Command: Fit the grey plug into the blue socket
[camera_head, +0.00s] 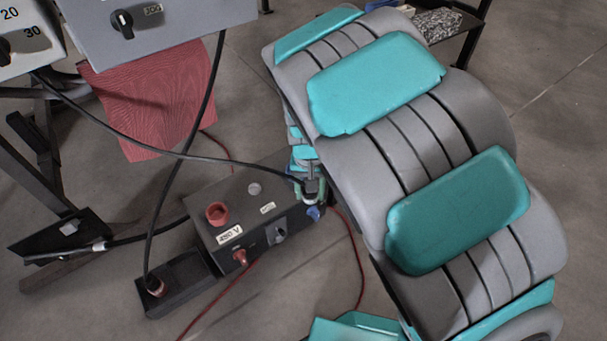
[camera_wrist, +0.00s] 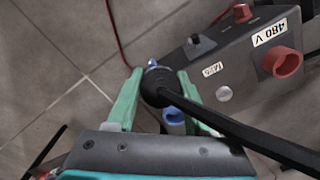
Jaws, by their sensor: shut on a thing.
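My gripper (camera_wrist: 157,82) is shut on the grey plug (camera_wrist: 160,86), with a green finger on either side. A thick black cable runs from the plug's back to the lower right. In the head view the plug (camera_head: 311,187) is at the right end of a dark box, beside my arm. The blue socket (camera_wrist: 174,116) is on the box's top face and shows in the wrist view just below the plug, partly covered.
The box (camera_head: 235,211) also carries a red socket (camera_head: 217,213), a round grey disc (camera_head: 254,189), a black knob (camera_head: 280,236) and a red fitting (camera_head: 240,257). A small blue fitting (camera_wrist: 152,63) is on its front face. Black and red cables cross nearby.

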